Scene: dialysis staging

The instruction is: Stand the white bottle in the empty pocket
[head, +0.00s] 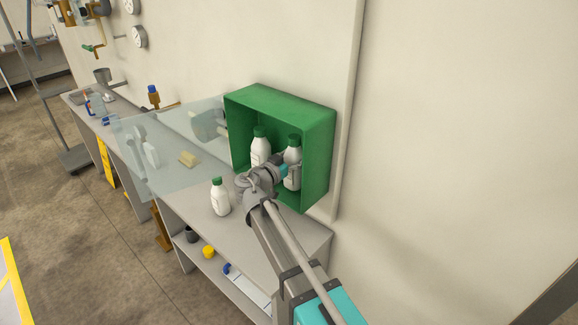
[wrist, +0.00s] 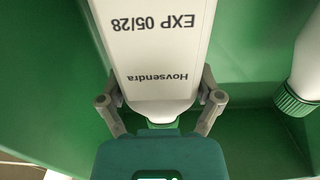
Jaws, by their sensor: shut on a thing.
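A green open-fronted box (head: 319,160) stands at the wall end of the counter. My gripper (head: 287,172) reaches into its right part, shut on a white bottle (head: 293,149) with a green cap. In the wrist view the held bottle (wrist: 155,60) fills the upper middle between the fingers, its label reading "Hovsendra" and "EXP 05/28". I cannot tell whether its base rests on the box floor. A second white bottle (head: 261,148) stands in the left part of the box; it shows at the wrist view's right edge (wrist: 309,65). A third white bottle (head: 220,199) stands on the counter outside.
A clear panel (head: 165,165) extends left from the box over the counter. A pale yellow block (head: 189,159) lies behind it. The lower shelf holds a yellow item (head: 208,252) and a dark cup (head: 192,234). The wall right of the box is bare.

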